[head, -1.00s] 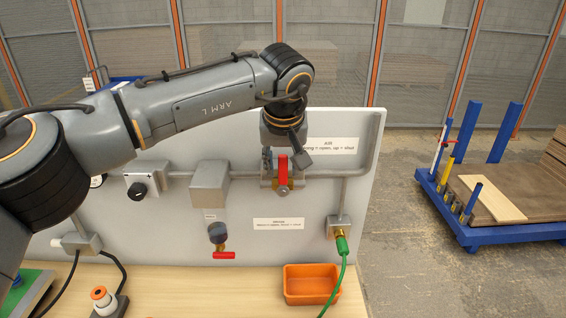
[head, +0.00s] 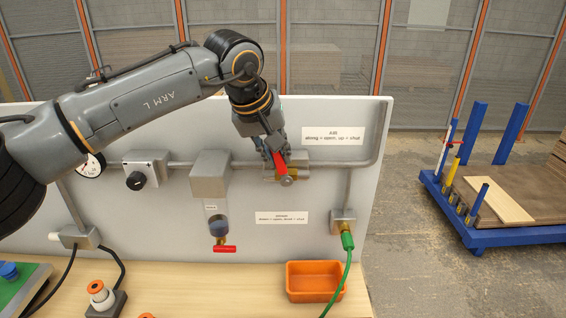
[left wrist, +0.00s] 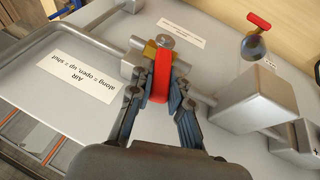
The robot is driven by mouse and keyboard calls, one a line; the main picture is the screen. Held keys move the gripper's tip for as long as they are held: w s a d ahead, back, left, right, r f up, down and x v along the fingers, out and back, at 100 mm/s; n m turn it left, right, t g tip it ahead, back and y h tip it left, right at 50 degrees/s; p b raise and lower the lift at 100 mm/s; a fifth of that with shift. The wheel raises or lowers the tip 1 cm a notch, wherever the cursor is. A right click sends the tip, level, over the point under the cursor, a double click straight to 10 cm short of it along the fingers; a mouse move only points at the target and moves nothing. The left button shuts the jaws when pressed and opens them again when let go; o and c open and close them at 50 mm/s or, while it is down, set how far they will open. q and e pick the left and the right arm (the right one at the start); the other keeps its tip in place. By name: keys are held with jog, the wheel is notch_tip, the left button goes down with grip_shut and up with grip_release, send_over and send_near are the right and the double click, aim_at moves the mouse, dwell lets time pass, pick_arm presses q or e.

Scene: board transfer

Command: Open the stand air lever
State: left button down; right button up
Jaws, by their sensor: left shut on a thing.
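The red air lever (head: 280,163) is on a valve on the grey pipe of the white panel, near the AIR label (head: 333,136). It tilts up and to the left from its pivot (head: 287,181). My left gripper (head: 273,154) is shut on the lever. In the left wrist view the red lever (left wrist: 161,78) sits between the two fingers of my left gripper (left wrist: 160,100). The label reads along = open, up = shut. My right gripper is not in view.
A lower valve with a red handle (head: 224,249) hangs below a grey box (head: 210,176). An orange bin (head: 314,267) stands on the wooden bench. A green hose (head: 347,242) runs down from a fitting at right.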

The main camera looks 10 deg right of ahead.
pick_arm(q)
jog(key=shift+w+a+f+n+h+b, duration=0.2)
jog(key=shift+a+h+b, duration=0.35)
jog(key=shift+h+b, duration=0.5)
jog(key=shift+w+a+f+n+h+b, duration=0.1)
jog(key=shift+a+f+n+h+b, duration=0.15)
jog(key=shift+a+h+b, duration=0.7)
jog(key=shift+d, duration=0.4)
jog(key=c, duration=1.2)
grip_release()
jog(key=v, duration=1.2)
jog(key=shift+w+r, duration=0.15)
